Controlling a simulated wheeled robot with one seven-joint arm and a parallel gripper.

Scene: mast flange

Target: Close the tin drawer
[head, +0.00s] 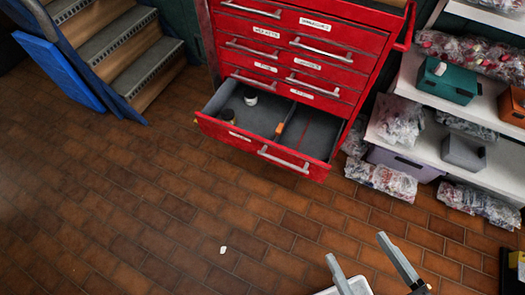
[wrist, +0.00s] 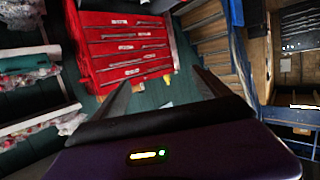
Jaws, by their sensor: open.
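A red tool cabinet (head: 300,48) stands at the back with several labelled drawers. Its lowest visible drawer (head: 225,134) is pulled far out. The drawer has a grey lining, a divider and a silver front handle (head: 283,160). Small jars and an orange item lie inside. I cannot read a label on it. My gripper (head: 358,248) is open and empty, with its two fingers apart, in front of the drawer and to the lower right, not touching it. In the wrist view, the fingers (wrist: 160,78) show apart with the red cabinet (wrist: 122,45) beyond them.
A shelf (head: 425,135) with bagged goods and boxes stands right of the cabinet. Wooden steps (head: 120,45) with a blue side panel (head: 62,70) stand at the left. The brick-tiled floor before the drawer is mostly clear, with a small white scrap (head: 223,249) on it.

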